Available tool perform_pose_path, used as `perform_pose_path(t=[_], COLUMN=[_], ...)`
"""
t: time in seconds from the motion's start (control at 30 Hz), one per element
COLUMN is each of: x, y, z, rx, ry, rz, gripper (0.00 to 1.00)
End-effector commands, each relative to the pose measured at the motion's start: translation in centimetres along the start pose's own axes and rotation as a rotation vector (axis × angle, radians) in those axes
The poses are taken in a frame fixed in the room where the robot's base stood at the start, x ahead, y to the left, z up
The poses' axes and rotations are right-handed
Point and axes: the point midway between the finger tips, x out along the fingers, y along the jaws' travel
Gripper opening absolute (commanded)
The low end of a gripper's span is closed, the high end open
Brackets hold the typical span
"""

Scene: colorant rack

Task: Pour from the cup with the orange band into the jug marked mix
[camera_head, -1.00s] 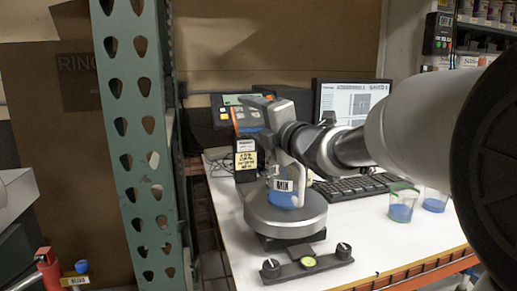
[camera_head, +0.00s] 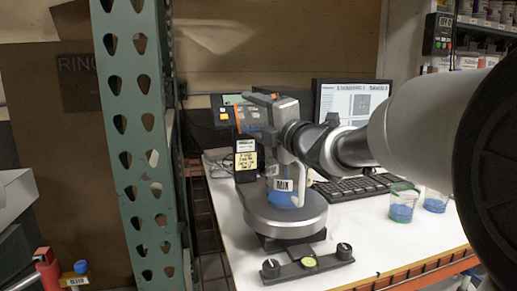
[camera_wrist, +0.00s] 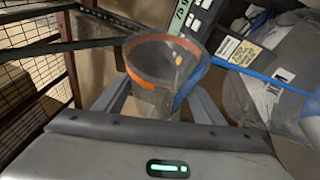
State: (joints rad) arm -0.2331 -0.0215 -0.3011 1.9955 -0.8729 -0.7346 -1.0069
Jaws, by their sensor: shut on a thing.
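My gripper (camera_wrist: 168,105) is shut on the cup with the orange band (camera_wrist: 152,72), its two grey fingers on either side of the clear wall. In the wrist view the cup's orange rim shows, with blue along its right side. In the head view my gripper (camera_head: 268,112) is above the jug marked mix (camera_head: 283,185), and the cup's orange edge (camera_head: 238,120) looks steeply tilted, mouth to the left. The jug is clear with a white handle, holds some blue, and stands upright on a round grey plate (camera_head: 285,222). How much remains in the cup is unclear.
Two clear cups with blue contents, one green-rimmed (camera_head: 403,205) and one behind it (camera_head: 436,200), stand at the right. A keyboard (camera_head: 350,187) and monitor (camera_head: 350,100) are behind. A green perforated post (camera_head: 140,150) rises at the left. A black box with yellow label (camera_head: 246,160) stands close behind the jug.

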Motion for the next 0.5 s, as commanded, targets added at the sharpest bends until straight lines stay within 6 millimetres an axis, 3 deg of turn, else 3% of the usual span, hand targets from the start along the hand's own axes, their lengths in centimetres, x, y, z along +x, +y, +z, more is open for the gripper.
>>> perform_pose_path(t=[0.5], x=[-0.05], y=[0.21], z=[0.18], rx=[0.032], ry=[-0.007], rz=[0.017], gripper=[0.39])
